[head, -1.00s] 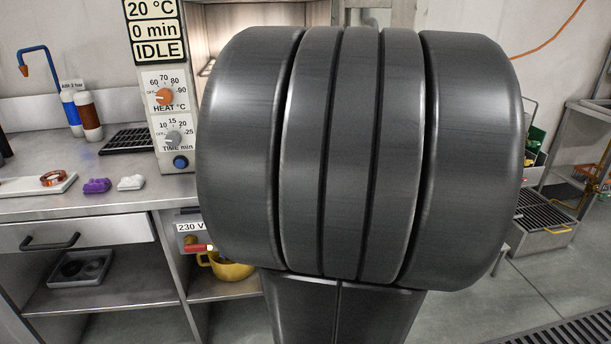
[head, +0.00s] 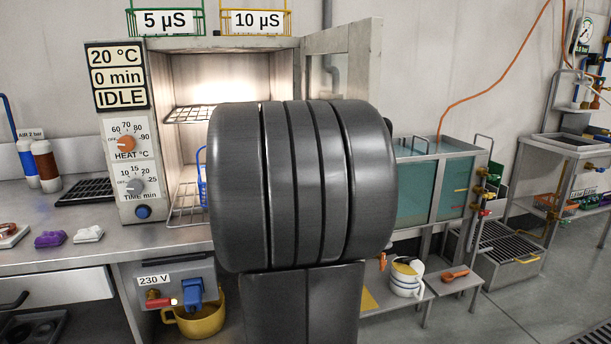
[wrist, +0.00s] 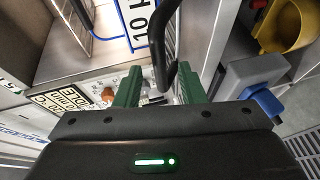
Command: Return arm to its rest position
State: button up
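My arm's dark rounded link fills the middle of the head view and hides my gripper there. In the wrist view my gripper (wrist: 160,92) has its two green fingers apart, with a visible gap. A dark curved bar (wrist: 164,45) runs between and beyond the fingertips; I cannot tell whether it touches them. No held object is clear. The oven (head: 122,180) stands open behind my arm, its display reading 20 °C, 0 min, IDLE. A blue wire basket (head: 203,186) shows partly inside it; it also shows in the wrist view (wrist: 128,30), with a label.
The open oven door (head: 345,65) stands right of the lit chamber. Green (head: 165,20) and yellow (head: 255,20) labelled baskets sit on top. A teal tank (head: 425,185) is at right, with a bucket (head: 405,275) on a low shelf. The worktop (head: 120,235) is at left.

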jog(key=shift+b+x, duration=0.3)
jog(key=shift+x, duration=1.65)
jog(key=shift+s+d+r, duration=0.1)
jog(key=p+v, duration=0.4)
jog(key=v, duration=1)
jog(key=b+x, duration=0.3)
jog(key=x, duration=1.3)
jog(key=shift+w+d, duration=0.15)
jog(key=shift+w, duration=0.35)
jog(key=shift+d+r, duration=0.1)
jog(key=shift+r, duration=0.05)
